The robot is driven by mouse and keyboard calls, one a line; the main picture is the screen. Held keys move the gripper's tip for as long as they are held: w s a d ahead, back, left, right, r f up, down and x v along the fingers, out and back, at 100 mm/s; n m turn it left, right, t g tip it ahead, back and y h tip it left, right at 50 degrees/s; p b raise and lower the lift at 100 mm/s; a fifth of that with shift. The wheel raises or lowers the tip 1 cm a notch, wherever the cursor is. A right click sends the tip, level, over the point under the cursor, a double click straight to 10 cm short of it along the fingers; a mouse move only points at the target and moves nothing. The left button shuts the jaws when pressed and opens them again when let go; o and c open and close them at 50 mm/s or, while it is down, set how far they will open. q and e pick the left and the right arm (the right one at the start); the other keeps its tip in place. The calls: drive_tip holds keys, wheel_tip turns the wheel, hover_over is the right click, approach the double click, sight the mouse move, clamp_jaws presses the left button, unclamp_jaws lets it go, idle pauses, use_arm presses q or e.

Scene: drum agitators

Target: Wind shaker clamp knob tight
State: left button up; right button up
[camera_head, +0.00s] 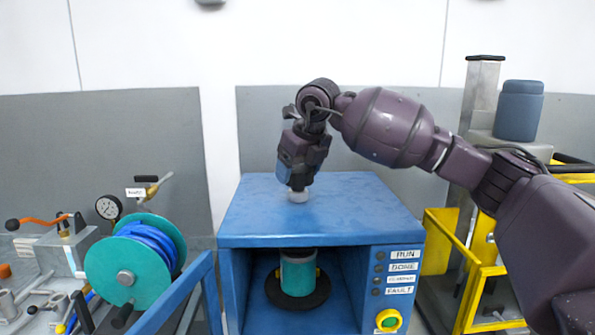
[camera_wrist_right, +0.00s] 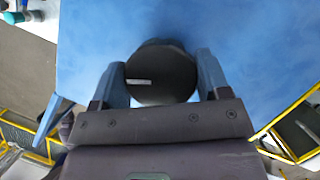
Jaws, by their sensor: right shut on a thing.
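The shaker is a blue box-shaped machine (camera_head: 315,220) with an open front. A dark round knob (camera_wrist_right: 162,75) with a small light mark on its top stands on the machine's blue top, as the right wrist view shows. My right gripper (camera_head: 297,185) points down over the top and is shut on the knob, one finger on each side (camera_wrist_right: 162,82). In the head view the gripper hides most of the knob; a pale collar (camera_head: 298,196) shows below it. Inside the opening a teal can (camera_head: 298,274) stands on a dark round plate. My left gripper is not in view.
The front panel has labels (camera_head: 402,267) reading RUN, DONE and FAULT, and a yellow-ringed green button (camera_head: 388,320). A teal reel with blue hose (camera_head: 135,258) stands left. Yellow frames (camera_head: 470,270) and a blue-grey container (camera_head: 518,110) are at right. The machine's top around the knob is clear.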

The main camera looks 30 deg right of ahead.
drive_tip(key=m+h, duration=0.2)
drive_tip(key=m, duration=0.2)
drive_tip(key=shift+m, duration=0.3)
drive_tip(key=m, duration=0.2)
drive_tip(key=m+h, duration=0.1)
drive_tip(key=m, duration=0.1)
drive_tip(key=shift+m+g+h, duration=0.3)
drive_tip(key=shift+g, duration=0.1)
drive_tip(key=m+g+h, duration=0.1)
drive_tip(key=m, duration=0.3)
drive_tip(key=shift+r, duration=0.1)
drive_tip(key=shift+m+g+h+p, duration=0.3)
drive_tip(key=shift+m+g+p, duration=0.3)
drive_tip(key=shift+m, duration=1.1)
drive_tip(key=o, duration=0.9)
